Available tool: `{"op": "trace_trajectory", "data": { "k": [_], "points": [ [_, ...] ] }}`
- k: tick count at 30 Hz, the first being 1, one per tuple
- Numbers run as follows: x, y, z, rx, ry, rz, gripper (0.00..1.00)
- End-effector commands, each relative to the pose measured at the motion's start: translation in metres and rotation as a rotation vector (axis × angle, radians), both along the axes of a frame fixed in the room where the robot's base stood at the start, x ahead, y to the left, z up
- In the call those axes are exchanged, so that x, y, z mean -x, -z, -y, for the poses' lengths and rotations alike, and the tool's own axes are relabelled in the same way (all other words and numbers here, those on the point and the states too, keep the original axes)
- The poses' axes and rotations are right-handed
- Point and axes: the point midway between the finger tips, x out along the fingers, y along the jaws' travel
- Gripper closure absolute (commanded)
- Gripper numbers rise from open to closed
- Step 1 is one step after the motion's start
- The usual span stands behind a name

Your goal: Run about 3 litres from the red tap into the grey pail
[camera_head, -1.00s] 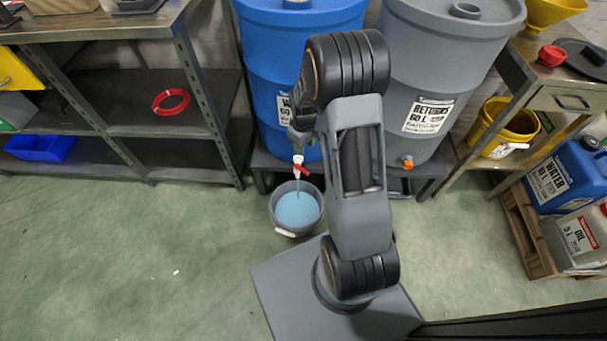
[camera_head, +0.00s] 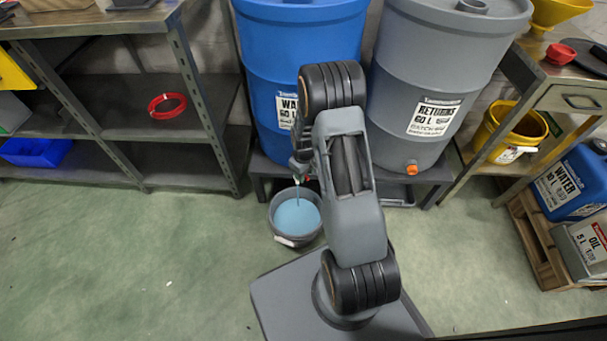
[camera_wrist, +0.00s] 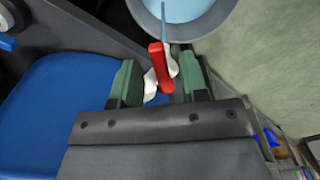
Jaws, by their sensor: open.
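The grey pail (camera_head: 276,232) stands on the floor below the blue water drum (camera_head: 300,62), with blue liquid (camera_head: 297,216) in it. A thin stream runs down into it from the tap. The tap's red handle (camera_head: 312,179) is mostly hidden by my arm in the head view. In the wrist view, the red handle (camera_wrist: 160,67) and white tap body (camera_wrist: 172,64) lie between the green fingers of my gripper (camera_wrist: 163,84). The gripper is open, with a finger on either side. The pail's rim (camera_wrist: 207,28) shows at the top of the wrist view. The exact level is hard to read.
A grey returns drum (camera_head: 425,100) with an orange outlet (camera_head: 411,168) stands to the right on the same stand. A shelf (camera_head: 190,165) with a red ring (camera_head: 167,105) is at left. A yellow bucket (camera_head: 512,130) and canisters are at right. Floor left of the pail is clear.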

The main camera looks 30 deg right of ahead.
Motion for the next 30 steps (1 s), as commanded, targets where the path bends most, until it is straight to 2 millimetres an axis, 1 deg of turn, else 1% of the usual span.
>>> {"op": "trace_trajectory", "data": {
  "k": [8,21,23,24,30],
  "points": [
    [0.0,0.0008,0.0,0.0,0.0,0.0,0.6],
    [0.0,0.0007,0.0,0.0,0.0,0.0,1.0],
    [0.0,0.0007,0.0001,0.0,0.0,0.0,1.0],
    [-0.0001,0.0006,-0.0038,0.0,-0.002,0.0,1.0],
    [-0.0006,0.0003,-0.0004,0.0,-0.025,0.0,1.0]
  ]
}}
